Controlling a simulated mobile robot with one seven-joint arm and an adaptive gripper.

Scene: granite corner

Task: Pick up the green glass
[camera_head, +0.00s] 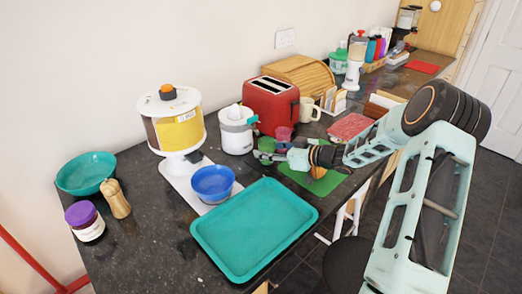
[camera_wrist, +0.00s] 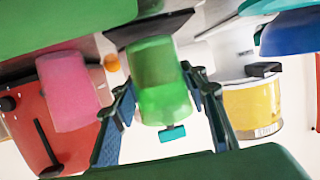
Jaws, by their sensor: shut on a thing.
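The green glass (camera_head: 266,145) is on the dark counter, in front of the red toaster and to the right of the white canister. My gripper (camera_head: 268,155) reaches it from the right and is shut on it. In the wrist view, which looks upside down, the translucent green glass (camera_wrist: 160,75) sits between the two dark fingers of my gripper (camera_wrist: 163,105). The head view is too small to tell whether the glass touches the counter.
A pink glass (camera_head: 284,133) stands close behind, near the red toaster (camera_head: 271,100). A blue bowl (camera_head: 212,182), teal tray (camera_head: 255,228) and green mat (camera_head: 318,181) lie nearer the front.

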